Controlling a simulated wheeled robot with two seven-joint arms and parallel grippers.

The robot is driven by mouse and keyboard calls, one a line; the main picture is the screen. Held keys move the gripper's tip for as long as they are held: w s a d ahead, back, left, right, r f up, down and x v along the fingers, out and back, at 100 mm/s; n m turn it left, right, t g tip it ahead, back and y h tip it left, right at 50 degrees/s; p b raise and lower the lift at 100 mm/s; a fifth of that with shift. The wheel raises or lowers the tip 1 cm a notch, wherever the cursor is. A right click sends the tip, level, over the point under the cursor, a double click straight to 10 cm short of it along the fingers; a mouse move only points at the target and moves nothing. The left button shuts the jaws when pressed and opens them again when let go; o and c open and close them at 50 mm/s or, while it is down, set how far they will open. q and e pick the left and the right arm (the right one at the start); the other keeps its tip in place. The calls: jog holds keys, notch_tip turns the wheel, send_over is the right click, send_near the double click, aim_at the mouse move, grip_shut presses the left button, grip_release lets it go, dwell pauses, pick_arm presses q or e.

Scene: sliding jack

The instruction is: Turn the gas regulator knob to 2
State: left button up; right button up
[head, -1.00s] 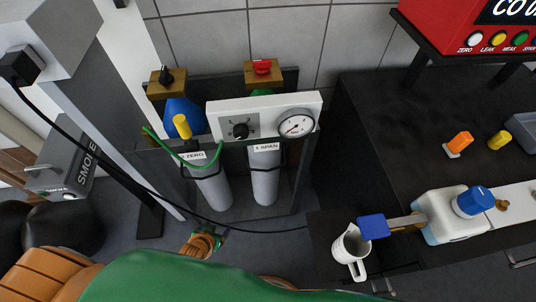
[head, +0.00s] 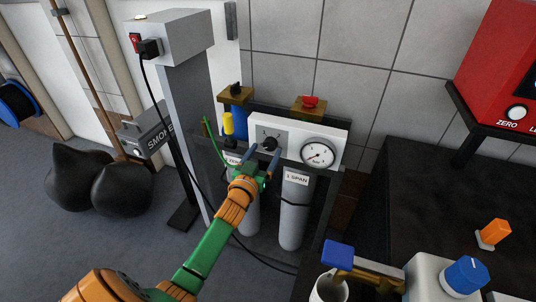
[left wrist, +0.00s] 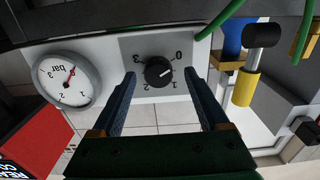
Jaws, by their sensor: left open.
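The gas regulator is a white panel (head: 325,138) above two gas cylinders. Its black knob (head: 270,143) sits on a grey dial plate at the panel's left. In the left wrist view, which is upside down, the knob (left wrist: 158,71) has a white mark pointing right, toward the 0 and 1 side; its exact setting is hard to tell. The dial is numbered 0 to 3. My left gripper (head: 261,157) is open in front of the knob. In the wrist view its two blue fingers (left wrist: 159,78) stand either side of the knob, with visible gaps.
A round pressure gauge (head: 318,154) is beside the knob. A yellow-capped valve (head: 228,124) and green hose stand left of it. Cylinders (head: 293,212) hang below. A dark bench (head: 430,210) stands to the right, and a grey post (head: 184,110) with a black cable at left.

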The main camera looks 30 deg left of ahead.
pick_arm(q)
jog(key=shift+w, duration=0.55)
jog(key=shift+w+r, duration=0.15)
jog(key=shift+w, duration=0.05)
grip_shut()
pick_arm(e)
jog(key=shift+d+f, duration=0.15)
jog(key=shift+d, duration=0.25)
pick_arm(q)
jog(key=shift+m, duration=0.3)
